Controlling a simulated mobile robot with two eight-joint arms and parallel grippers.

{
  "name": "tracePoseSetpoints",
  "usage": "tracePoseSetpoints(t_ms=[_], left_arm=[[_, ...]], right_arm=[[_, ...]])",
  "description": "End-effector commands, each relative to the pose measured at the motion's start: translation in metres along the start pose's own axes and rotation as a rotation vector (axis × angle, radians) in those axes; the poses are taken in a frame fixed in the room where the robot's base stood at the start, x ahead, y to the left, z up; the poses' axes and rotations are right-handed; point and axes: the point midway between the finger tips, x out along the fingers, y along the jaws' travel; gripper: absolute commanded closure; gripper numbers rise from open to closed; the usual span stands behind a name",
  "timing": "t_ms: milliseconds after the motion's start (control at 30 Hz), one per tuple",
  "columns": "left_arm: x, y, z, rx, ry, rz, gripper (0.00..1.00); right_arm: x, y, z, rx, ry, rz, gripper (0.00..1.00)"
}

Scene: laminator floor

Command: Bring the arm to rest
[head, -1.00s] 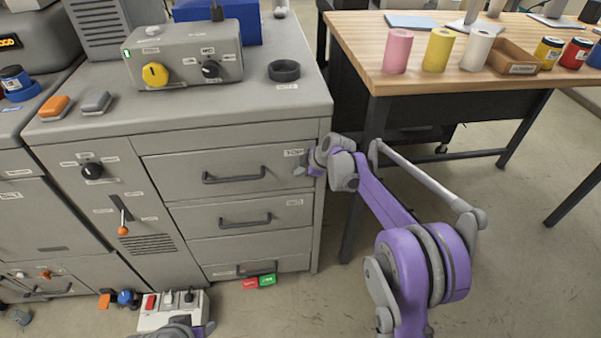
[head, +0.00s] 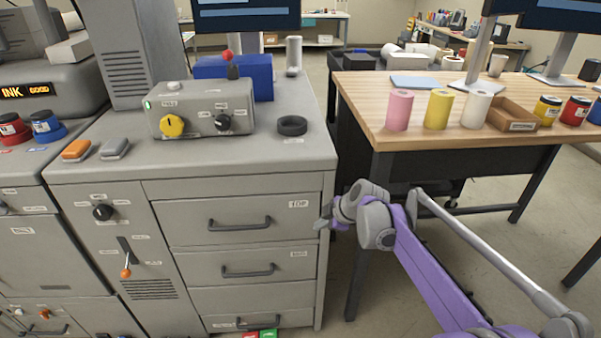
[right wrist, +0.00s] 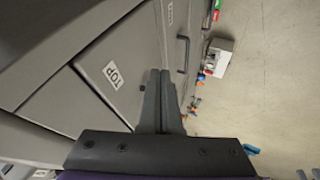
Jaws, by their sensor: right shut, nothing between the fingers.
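My right gripper (head: 325,222) is at the right front edge of the grey cabinet (head: 325,185), beside the drawer labelled TOP (head: 280,208). Its purple and grey arm reaches in from the lower right. In the right wrist view the two dark fingers of this gripper (right wrist: 158,75) lie together, with nothing between them. The TOP label (right wrist: 113,75) shows left of the fingers there. Whether the fingers touch the cabinet I cannot tell. The drawers with dark handles look closed. My left gripper is not in the head view.
A wooden-topped table (head: 360,90) stands right of the cabinet, close behind my right arm. It carries pink (head: 399,110), yellow (head: 438,109) and white rolls, a tray and jars. A control box (head: 200,108) and a black ring (head: 292,125) sit on the cabinet. Open floor shows at right.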

Motion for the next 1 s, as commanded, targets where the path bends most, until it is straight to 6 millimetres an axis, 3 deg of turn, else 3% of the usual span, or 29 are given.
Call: tracePoseSetpoints(t_ms=[133, 267, 500, 700, 900, 1000], left_arm=[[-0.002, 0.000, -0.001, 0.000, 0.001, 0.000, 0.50], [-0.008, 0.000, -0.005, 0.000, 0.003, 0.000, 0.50], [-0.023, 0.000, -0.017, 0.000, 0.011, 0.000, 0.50], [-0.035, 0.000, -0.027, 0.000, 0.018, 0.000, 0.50], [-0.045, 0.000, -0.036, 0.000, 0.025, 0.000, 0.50], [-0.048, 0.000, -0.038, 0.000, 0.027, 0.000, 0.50]], right_arm=[[-0.010, -0.006, -0.002, 0.035, -0.011, -0.001, 1.00], [-0.042, -0.032, -0.005, 0.170, -0.050, -0.002, 1.00], [-0.119, -0.118, -0.002, 0.573, -0.165, 0.039, 1.00], [-0.164, -0.201, 0.015, 0.913, -0.247, 0.122, 1.00], [-0.186, -0.272, 0.039, 1.195, -0.294, 0.225, 1.00], [-0.190, -0.292, 0.047, 1.282, -0.304, 0.262, 1.00]])
